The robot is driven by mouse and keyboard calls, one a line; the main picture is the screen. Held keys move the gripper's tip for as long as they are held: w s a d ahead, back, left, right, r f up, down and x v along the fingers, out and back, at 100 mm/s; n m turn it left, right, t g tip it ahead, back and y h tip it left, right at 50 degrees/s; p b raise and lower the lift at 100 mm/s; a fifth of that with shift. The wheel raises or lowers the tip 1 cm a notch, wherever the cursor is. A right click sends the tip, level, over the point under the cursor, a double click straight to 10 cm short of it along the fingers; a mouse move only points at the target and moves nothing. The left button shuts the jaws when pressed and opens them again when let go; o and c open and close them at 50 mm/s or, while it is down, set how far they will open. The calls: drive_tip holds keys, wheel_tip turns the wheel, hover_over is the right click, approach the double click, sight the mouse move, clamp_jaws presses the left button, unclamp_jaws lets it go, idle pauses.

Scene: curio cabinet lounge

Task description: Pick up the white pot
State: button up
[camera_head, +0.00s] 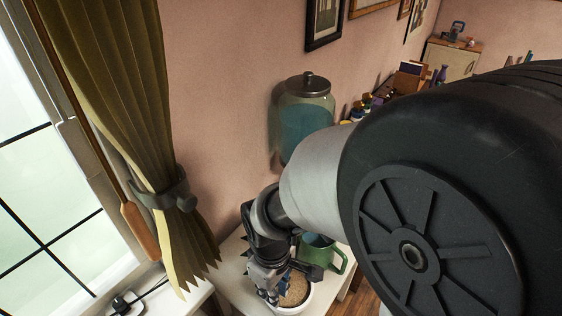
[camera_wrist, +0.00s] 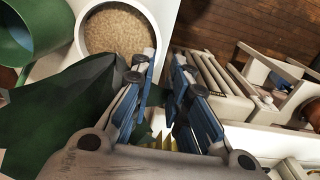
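The white pot (camera_head: 304,303) stands on a small white table by the wall, filled with beige grains. It also shows in the wrist view (camera_wrist: 80,32), at the top left of centre, seen from above. My gripper (camera_head: 270,292) is over the left side of the pot in the head view. In the wrist view my gripper (camera_wrist: 165,60) is open, with a gap between its blue-grey fingers. The left fingertip overlaps the pot's lower right rim in the picture; I cannot tell whether they touch. Nothing is seen between the fingers.
A green mug (camera_head: 318,254) stands close behind the pot, also in the wrist view (camera_wrist: 28,35). A large lidded glass jar (camera_head: 306,110) stands farther back. An olive curtain (camera_head: 120,90) hangs left. A dark green shape (camera_wrist: 75,115) lies below the pot in the wrist view.

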sight(300, 295)
drive_tip(key=f+b, duration=0.1)
drive_tip(key=f, duration=0.3)
drive_tip(key=f+b, duration=0.2)
drive_tip(key=f, duration=0.2)
drive_tip(key=shift+w+a, duration=0.1)
drive_tip(key=shift+w, duration=0.1)
drive_tip(key=shift+r, duration=0.15)
drive_tip(key=shift+c, duration=0.5)
clamp_jaws()
